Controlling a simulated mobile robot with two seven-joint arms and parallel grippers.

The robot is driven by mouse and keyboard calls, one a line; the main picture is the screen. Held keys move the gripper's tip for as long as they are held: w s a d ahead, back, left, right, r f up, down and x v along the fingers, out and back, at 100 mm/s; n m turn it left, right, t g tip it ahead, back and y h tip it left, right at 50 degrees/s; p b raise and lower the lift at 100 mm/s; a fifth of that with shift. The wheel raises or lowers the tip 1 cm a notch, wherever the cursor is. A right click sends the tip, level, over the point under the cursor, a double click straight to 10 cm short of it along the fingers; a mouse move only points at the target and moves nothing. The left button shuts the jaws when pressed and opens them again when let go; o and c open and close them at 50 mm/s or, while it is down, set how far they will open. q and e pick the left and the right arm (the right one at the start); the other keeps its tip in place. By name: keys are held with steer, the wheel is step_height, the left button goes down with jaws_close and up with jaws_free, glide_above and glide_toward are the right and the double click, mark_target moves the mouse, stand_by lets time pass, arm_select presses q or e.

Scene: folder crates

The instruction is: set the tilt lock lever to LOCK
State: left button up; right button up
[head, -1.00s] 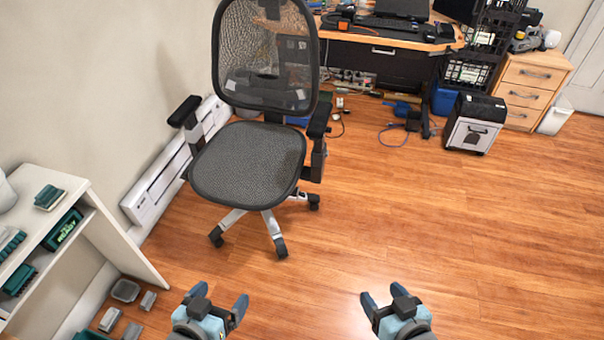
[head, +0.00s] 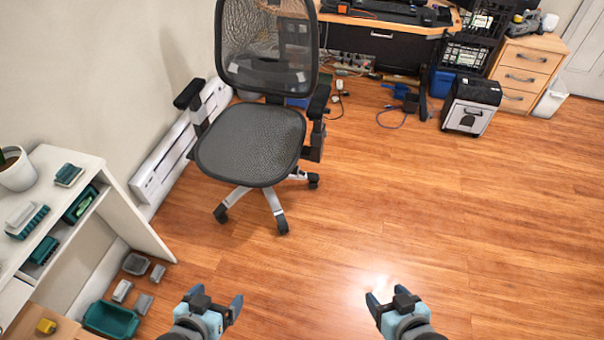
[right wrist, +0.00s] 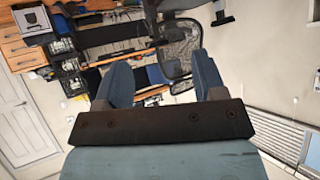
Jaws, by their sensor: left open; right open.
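A black mesh office chair (head: 249,145) stands on the wood floor ahead, with its seat facing me and its backrest toward the desk. I cannot make out a tilt lock lever; the area under the seat is mostly hidden or too small to tell. My left gripper (head: 218,304) is open and empty, low in the head view, well short of the chair. My right gripper (head: 388,301) is open and empty to its right, over bare floor. In the right wrist view the open fingers (right wrist: 163,82) of my right gripper show, with the chair (right wrist: 183,40) beyond them.
A white shelf (head: 140,225) with small bins stands at left. A green bin (head: 111,319) and several grey pieces lie on the floor beside it. A desk (head: 380,30), a shredder-like box (head: 470,104) and a drawer cabinet (head: 527,72) stand behind. The right floor is clear.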

jaws_close()
stand_by(0.3)
stand_by(1.5)
arm_select(q)
jaws_close()
